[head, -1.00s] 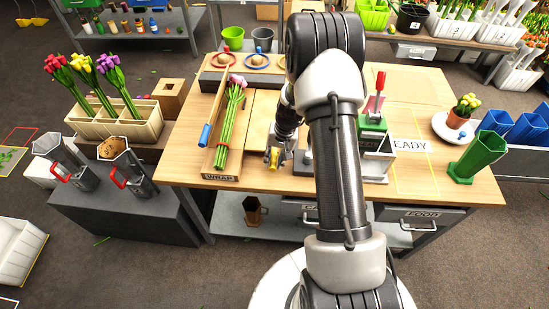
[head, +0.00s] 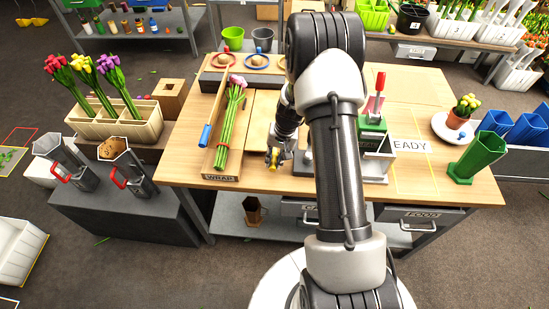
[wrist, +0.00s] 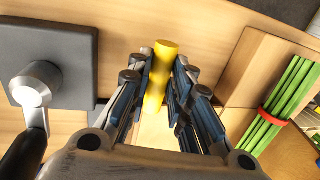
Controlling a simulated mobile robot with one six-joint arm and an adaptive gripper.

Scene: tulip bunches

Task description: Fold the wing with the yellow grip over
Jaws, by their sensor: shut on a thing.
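The yellow grip (wrist: 158,78) stands between the fingers of my gripper (wrist: 160,92) in the wrist view, and the fingers are shut on it. In the head view my gripper (head: 275,158) is low over the table, right of the wrap station (head: 221,178). The wing (head: 260,122) on that side is a pale wooden panel lying open and flat, partly hidden by my arm. A tulip bunch (head: 231,121) with green stems and a red band lies in the station's trough. The other wing's blue grip (head: 206,134) is on the left side.
A grey block with a round metal knob (wrist: 31,86) stands close left of my gripper in the wrist view. A green-and-grey device (head: 373,140) with a red handle stands right of my arm. The table (head: 440,170) has clear room near its right front.

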